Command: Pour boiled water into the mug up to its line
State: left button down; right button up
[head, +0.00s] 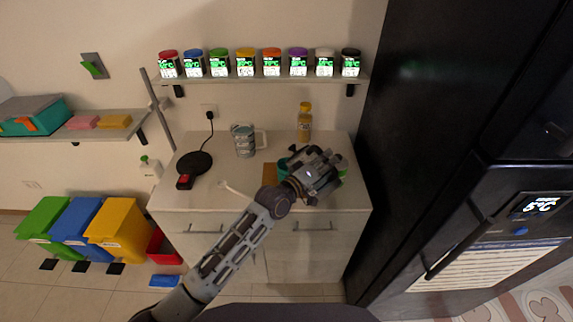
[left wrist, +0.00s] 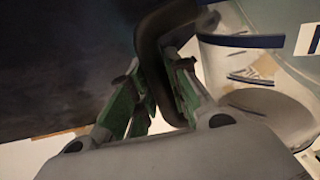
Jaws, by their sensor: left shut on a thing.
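My left gripper (head: 322,183) is above the right half of the counter. In the left wrist view its green-padded fingers (left wrist: 150,105) are shut on a dark curved handle (left wrist: 152,48). A pale vessel with blue bands (left wrist: 270,75) is close beside the handle; I cannot tell for sure whether they are one piece. In the head view the gripper hides most of what it holds; teal (head: 283,169) and green (head: 342,169) patches show around it. A striped grey vessel with a pale handle (head: 243,140) stands upright at the back. I cannot tell for sure which vessel is the mug. My right gripper is not in view.
A black round base (head: 193,163) with a red switch and a cord is on the left of the counter (head: 215,195). A yellow-capped bottle (head: 304,122) stands at the back. Several labelled dispensers line the shelf (head: 265,78) above. A black fridge (head: 440,130) bounds the right.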

aim_at(322, 152)
pick_arm(q)
jog(key=shift+w+a+r, duration=0.1)
jog(key=shift+w+r, duration=0.1)
jog(key=shift+r, duration=0.4)
jog(key=shift+a+r+n, duration=0.1)
jog(key=shift+n, duration=0.2)
jog(key=shift+w+a+r, duration=0.15)
jog(key=shift+w+r, duration=0.05)
dwell(0.8)
jog(key=shift+r+n, duration=0.1)
jog(key=shift+n, duration=0.2)
dwell(0.6)
jog(key=shift+w+a+r, duration=0.15)
dwell(0.8)
jog(key=shift+w+a+r+n, duration=0.15)
jog(key=shift+n, duration=0.15)
dwell(0.9)
